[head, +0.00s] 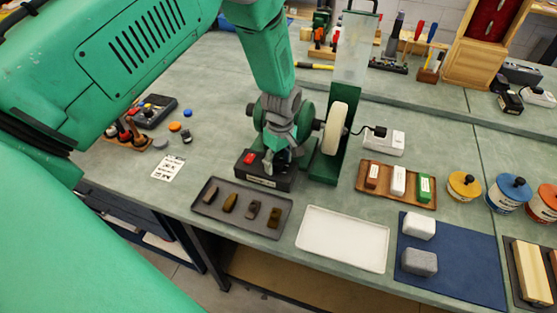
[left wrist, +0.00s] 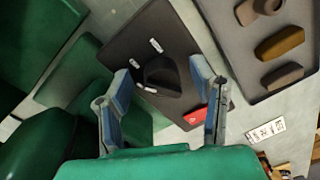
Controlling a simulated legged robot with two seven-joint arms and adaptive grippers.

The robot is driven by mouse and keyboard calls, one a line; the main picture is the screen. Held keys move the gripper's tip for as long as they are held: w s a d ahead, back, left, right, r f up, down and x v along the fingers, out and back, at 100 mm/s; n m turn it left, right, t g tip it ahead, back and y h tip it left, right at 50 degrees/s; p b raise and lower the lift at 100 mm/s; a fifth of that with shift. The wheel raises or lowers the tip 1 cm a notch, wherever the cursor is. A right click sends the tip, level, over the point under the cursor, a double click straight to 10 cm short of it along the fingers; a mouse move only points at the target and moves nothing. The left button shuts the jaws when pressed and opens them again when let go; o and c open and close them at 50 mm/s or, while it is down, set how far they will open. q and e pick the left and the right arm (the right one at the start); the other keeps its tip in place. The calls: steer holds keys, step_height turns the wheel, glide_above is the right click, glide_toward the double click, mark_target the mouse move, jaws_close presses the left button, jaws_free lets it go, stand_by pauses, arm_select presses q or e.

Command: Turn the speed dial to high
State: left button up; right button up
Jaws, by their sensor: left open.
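The speed dial (left wrist: 162,78) is a dark knob with a pointed bar grip, on the black control box (left wrist: 120,42) in the left wrist view. Small white labels lie around part of it. A red switch (left wrist: 194,118) sits near it on the same box. In the head view the box (head: 270,183) stands at the foot of the green bench machine, and my gripper hides the dial. My left gripper (head: 277,163) points down over the box. Its fingers are open, one on each side of the dial; contact cannot be told. My right gripper is out of view.
A dark tray (head: 205,205) with several brown bars lies in front of the box. A white buffing wheel (head: 336,128) is just right of my gripper. A white tray (head: 343,240) and a wooden tray (head: 405,199) with blocks lie farther right.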

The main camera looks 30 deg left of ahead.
arm_select(q)
steer(key=c, duration=1.1)
steer(key=shift+c, duration=0.2)
